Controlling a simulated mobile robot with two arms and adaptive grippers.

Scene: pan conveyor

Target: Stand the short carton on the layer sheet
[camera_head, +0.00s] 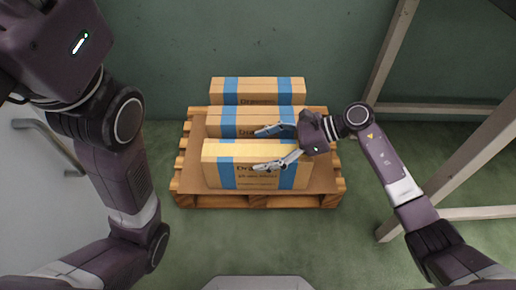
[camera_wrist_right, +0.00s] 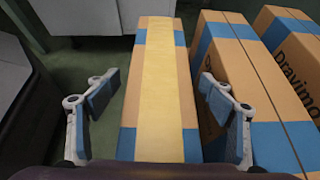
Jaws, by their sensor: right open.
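Three tan cartons with blue bands lie in rows on a brown layer sheet (camera_head: 324,176) on the pallet. The front carton (camera_head: 230,176) has a pale yellow strip along its top; it also shows in the right wrist view (camera_wrist_right: 160,90). The middle carton (camera_head: 222,130) and back carton (camera_head: 256,98) are behind it. I cannot tell which is the short one. My right gripper (camera_head: 262,149) is open and empty above the front carton. In the right wrist view its fingers (camera_wrist_right: 158,85) are on either side of that carton, with gaps. My left gripper is out of view.
The wooden pallet (camera_head: 250,201) stands on the green floor (camera_head: 330,240). A pale metal frame (camera_head: 440,109) stands at the right. A green wall (camera_head: 200,40) is behind. A grey handle or rail (camera_head: 45,130) is at the left. Floor in front of the pallet is clear.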

